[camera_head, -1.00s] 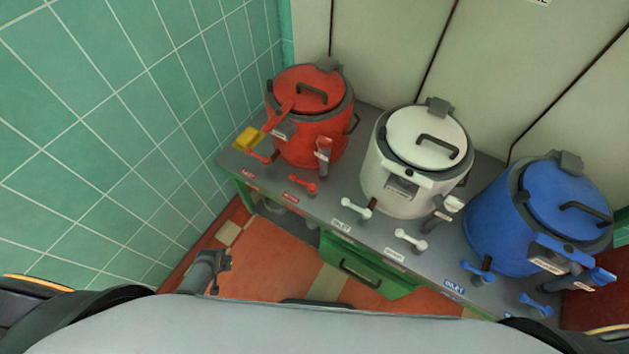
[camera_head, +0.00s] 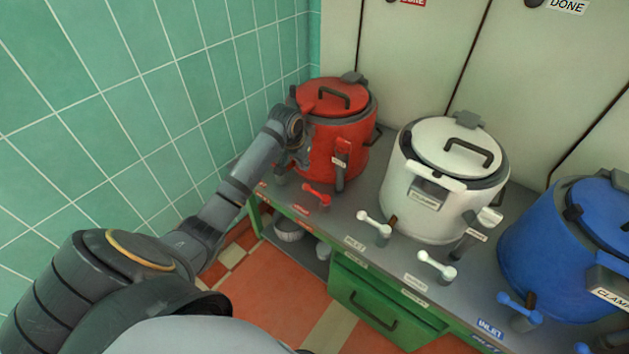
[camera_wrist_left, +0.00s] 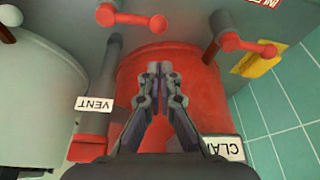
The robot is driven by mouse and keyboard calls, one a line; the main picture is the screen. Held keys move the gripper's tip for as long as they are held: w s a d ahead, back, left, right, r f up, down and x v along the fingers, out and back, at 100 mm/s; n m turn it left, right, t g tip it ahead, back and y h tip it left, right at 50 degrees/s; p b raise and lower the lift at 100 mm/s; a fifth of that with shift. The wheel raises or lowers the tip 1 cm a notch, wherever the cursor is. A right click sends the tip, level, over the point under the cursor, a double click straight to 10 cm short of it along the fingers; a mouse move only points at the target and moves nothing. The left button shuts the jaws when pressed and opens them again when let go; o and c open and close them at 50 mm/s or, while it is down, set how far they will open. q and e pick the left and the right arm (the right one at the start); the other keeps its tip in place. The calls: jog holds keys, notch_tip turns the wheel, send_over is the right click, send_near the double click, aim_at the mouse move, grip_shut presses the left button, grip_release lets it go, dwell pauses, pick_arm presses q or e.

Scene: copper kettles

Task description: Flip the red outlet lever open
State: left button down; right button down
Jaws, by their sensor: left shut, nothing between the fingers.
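The red kettle (camera_head: 342,150) stands at the left end of the grey counter, lid down. The red outlet lever (camera_head: 317,195) sits on the counter in front of it, by a red label; in the left wrist view this lever (camera_wrist_left: 132,18) is at the top, left of the fingers. A second red lever (camera_wrist_left: 248,45), beside the inlet label, is at the upper right there and hidden by my arm in the head view. My left gripper (camera_wrist_left: 165,72) is shut and empty, in front of the red kettle, apart from both levers. My right gripper is out of view.
A vent pipe (camera_wrist_left: 108,75) runs beside the fingers. A yellow piece (camera_wrist_left: 258,58) lies near the second red lever. The white kettle (camera_head: 445,185) and blue kettle (camera_head: 560,255) stand to the right with their own levers. The green tiled wall (camera_head: 140,90) is close on the left.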

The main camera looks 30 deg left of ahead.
aim_at(316, 193)
pick_arm(q)
jog(key=b+x, duration=0.1)
jog(key=x, duration=0.8)
jog(key=shift+b, duration=0.35)
jog(key=shift+w+f, duration=0.15)
jog(key=shift+f, duration=0.35)
